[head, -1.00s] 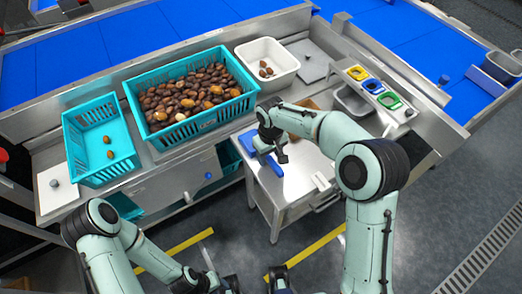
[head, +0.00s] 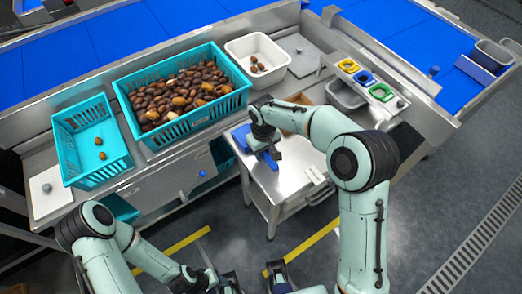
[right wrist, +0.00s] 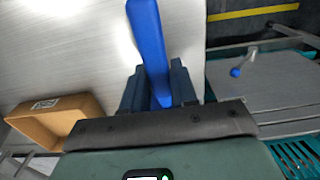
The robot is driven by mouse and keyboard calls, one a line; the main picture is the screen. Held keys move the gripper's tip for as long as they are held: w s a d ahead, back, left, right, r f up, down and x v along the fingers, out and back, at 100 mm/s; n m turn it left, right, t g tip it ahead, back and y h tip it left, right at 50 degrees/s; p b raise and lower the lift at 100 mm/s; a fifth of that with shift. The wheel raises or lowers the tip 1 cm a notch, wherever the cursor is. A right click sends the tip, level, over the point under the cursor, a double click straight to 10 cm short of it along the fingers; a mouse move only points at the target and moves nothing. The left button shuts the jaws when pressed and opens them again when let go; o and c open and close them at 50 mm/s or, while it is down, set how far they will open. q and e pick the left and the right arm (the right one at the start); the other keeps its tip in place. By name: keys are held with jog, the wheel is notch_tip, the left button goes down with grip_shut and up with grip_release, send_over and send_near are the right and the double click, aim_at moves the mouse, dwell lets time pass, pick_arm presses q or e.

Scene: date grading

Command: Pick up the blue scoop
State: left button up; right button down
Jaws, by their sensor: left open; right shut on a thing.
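The blue scoop's handle (head: 271,162) shows at the left part of the steel side table. My right gripper (head: 265,147) is around it, partly hiding it. In the right wrist view the long blue handle (right wrist: 150,45) runs up from between the two dark fingers, and the gripper is shut on it. Whether the scoop touches the table is not clear. Another blue patch (head: 240,136) lies just left of my right gripper; whether it belongs to the scoop I cannot tell. My left gripper (head: 222,284) is low at the bottom edge, open, partly cut off and away from the scoop.
The side table (head: 285,185) is mostly bare, with a brown box (right wrist: 50,118) near its far side. A large teal crate of dates (head: 232,106), a smaller teal crate (head: 92,180) and a white bin (head: 283,75) stand behind. A panel with yellow, blue and green rings (head: 365,77) is at right.

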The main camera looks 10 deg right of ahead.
pick_arm(q)
jog(key=r+p, duration=0.1)
jog(key=w+r+p, duration=0.1)
jog(key=r, duration=0.1)
jog(key=shift+p, duration=0.35)
pick_arm(e)
notch_tip(320, 180, up, 19)
jog(key=shift+r, duration=0.15)
dwell(0.8)
pick_arm(q)
jog(key=shift+w+r+p, duration=0.3)
jog(key=shift+r+p, duration=0.2)
jog(key=shift+r, duration=0.1)
jog(key=shift+w+r+p, duration=0.3)
jog(key=shift+r+p, duration=0.2)
jog(key=shift+r, duration=0.05)
pick_arm(e)
jog(key=w+d+f+m, duration=0.1)
jog(key=d+f+m, duration=0.3)
jog(key=f, duration=0.8)
jog(key=shift+w+d+f, duration=0.2)
jog(key=shift+w+d, duration=0.2)
jog(key=shift+d, duration=0.3)
dwell(2.5)
